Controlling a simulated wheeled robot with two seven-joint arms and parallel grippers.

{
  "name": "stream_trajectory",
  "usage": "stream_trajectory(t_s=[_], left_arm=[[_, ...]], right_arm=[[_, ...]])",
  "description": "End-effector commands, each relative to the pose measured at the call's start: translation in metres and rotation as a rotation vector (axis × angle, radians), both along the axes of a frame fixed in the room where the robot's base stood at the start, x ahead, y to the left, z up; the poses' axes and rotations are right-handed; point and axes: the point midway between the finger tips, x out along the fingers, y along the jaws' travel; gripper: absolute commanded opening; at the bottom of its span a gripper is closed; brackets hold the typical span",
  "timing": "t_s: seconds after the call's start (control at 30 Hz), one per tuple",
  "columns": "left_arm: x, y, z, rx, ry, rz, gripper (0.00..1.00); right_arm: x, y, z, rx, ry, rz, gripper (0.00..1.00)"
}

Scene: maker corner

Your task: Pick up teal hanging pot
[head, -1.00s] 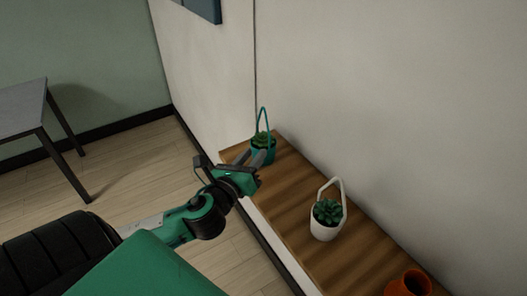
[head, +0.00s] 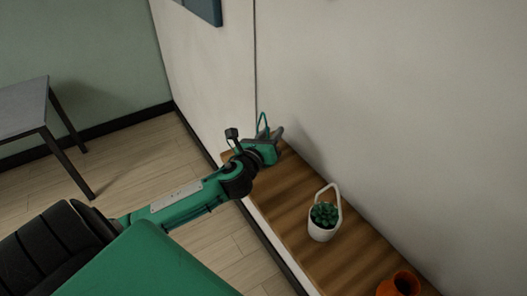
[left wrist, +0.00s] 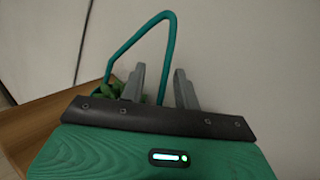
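The teal hanging pot (head: 262,119) stands at the far end of the wooden shelf in the head view. Only its handle shows there; my left gripper (head: 276,135) hides the rest. In the left wrist view its teal handle (left wrist: 135,40) rises as a loop, with green leaves (left wrist: 107,91) low at left, partly behind a finger. My left gripper (left wrist: 158,88) is open, its two grey fingers apart. One side of the handle passes through the gap between them in the picture; I cannot tell whether either finger touches it. My right gripper is not in view.
The wooden shelf (head: 290,209) runs along a pale wall. A white hanging pot (head: 320,228) with a succulent stands midway, and an orange pot (head: 400,284) stands nearer. A grey table (head: 22,106) is at far left. Shelf between the pots is clear.

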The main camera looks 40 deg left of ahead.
Motion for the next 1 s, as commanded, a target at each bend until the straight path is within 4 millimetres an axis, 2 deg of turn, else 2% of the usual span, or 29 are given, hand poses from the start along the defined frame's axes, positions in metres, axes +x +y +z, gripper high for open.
stream_trajectory(t_s=[0.3,0.47,1.0], left_arm=[[0.0045,0.0005,-0.0005,0.001,0.0,0.0,0.3],[0.0044,0.0006,-0.0004,0.001,0.0,0.0,0.0],[0.0043,0.0008,-0.0004,0.001,0.0,0.0,0.0]], right_arm=[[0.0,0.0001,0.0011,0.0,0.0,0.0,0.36],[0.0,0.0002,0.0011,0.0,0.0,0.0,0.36],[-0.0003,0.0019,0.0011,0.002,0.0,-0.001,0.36]])
